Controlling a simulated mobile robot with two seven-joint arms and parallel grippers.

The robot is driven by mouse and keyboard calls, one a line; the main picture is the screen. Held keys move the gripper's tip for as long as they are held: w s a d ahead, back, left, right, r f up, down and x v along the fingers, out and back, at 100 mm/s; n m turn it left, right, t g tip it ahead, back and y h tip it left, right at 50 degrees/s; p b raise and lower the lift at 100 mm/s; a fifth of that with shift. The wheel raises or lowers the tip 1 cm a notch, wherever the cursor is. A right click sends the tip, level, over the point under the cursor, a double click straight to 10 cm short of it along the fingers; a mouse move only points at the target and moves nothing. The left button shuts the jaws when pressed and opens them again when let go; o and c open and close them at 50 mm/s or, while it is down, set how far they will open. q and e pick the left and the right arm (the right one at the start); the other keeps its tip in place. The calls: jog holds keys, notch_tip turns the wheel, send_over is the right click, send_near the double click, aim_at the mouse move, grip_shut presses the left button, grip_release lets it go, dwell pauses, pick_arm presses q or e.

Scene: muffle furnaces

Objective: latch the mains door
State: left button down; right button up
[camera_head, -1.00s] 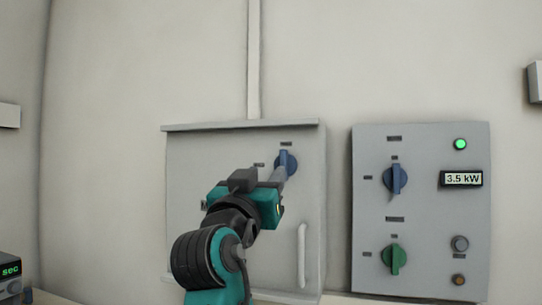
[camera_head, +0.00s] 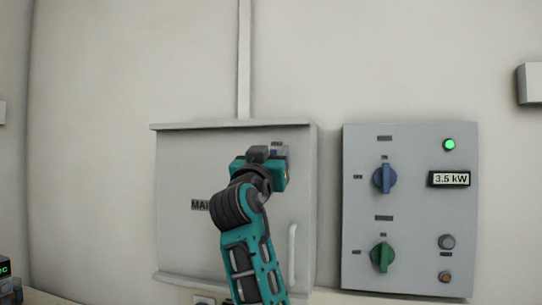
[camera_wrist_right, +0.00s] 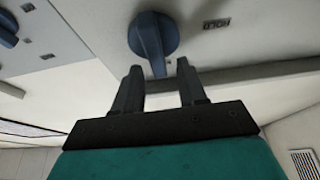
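The mains door (camera_head: 180,165) is the grey front of the wall cabinet and looks shut; its black lettering is partly covered by my arm. Its blue latch knob (camera_wrist_right: 152,38) shows in the right wrist view, its ridge pointing toward my fingers. In the head view the knob is almost wholly hidden behind my right gripper (camera_head: 278,163). In the right wrist view my right gripper (camera_wrist_right: 158,67) is open, with the end of the knob's ridge appearing between its fingertips. I cannot tell whether they touch. My left gripper is not in view.
A control panel (camera_head: 410,265) stands just right of the cabinet, with a blue knob (camera_head: 384,178), a green knob (camera_head: 382,257), a lit green lamp (camera_head: 449,145) and a 3.5 kW display (camera_head: 449,179). A pale vertical handle (camera_head: 292,252) is at the door's lower right.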

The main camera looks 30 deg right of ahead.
grip_shut()
dwell(0.3)
jog(key=shift+n+t+y+p, duration=0.3)
jog(key=shift+n+p, duration=0.1)
jog(key=shift+n, duration=0.1)
jog(key=n+y+p, duration=0.2)
jog(key=n, duration=0.5)
jog(key=w+a+f+n+y+p, duration=0.1)
jog(key=n+y+p, duration=0.1)
jog(key=n, duration=0.5)
jog(key=f+n+t+y+p, duration=0.1)
jog(key=n+y+p, duration=0.1)
jog(key=n+y, duration=0.2)
jog(key=shift+w+a+n+p, duration=0.1)
jog(key=shift+w+n+p, duration=0.1)
jog(key=shift+n, duration=0.65)
jog(key=shift+w+a+n+p, duration=0.1)
jog(key=shift+n+p, duration=0.1)
jog(key=shift+n, duration=0.65)
jog(key=shift+f, duration=0.1)
